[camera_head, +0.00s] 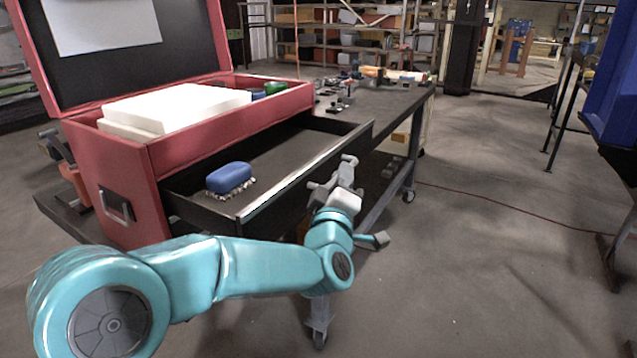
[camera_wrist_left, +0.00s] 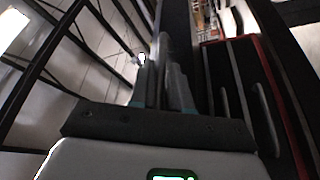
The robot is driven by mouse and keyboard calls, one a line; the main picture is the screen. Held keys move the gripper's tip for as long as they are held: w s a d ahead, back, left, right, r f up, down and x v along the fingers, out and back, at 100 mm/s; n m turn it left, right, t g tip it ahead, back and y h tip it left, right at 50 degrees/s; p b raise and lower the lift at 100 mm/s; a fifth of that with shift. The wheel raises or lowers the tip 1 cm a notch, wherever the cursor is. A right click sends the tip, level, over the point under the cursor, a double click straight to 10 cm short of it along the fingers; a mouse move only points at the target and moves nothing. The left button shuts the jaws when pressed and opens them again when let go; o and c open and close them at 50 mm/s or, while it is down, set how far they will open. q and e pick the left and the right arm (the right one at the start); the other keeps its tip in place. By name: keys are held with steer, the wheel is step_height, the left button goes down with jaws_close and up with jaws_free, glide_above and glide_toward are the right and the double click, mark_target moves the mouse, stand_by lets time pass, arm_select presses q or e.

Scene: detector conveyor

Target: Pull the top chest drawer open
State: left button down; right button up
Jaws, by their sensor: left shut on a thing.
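The red tool chest (camera_head: 195,146) stands on a dark cart with its lid up. Its top drawer (camera_head: 275,200) is pulled well out, and its black interior shows. My left gripper (camera_head: 336,180) is at the outer face of the drawer front, shut on the drawer's handle; the handle itself is mostly hidden by the fingers. In the left wrist view the closed fingers (camera_wrist_left: 165,88) lie against the dark drawer front. My right gripper is in neither view.
A blue brush (camera_head: 230,177) lies in the drawer. White blocks (camera_head: 180,105) fill the chest's top. Lower drawer fronts with pale handles (camera_wrist_left: 226,105) show in the left wrist view. Small parts lie on the cart top (camera_head: 385,100).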

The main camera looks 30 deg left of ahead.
arm_select(q)
steer(key=shift+s+d, duration=0.1)
steer(key=shift+d, duration=0.85)
steer(key=c, duration=1.2)
jaws_free()
steer(key=shift+o, duration=0.2)
steer(key=b+v, duration=0.3)
steer(key=v, duration=1.3)
steer(key=shift+s, duration=0.15)
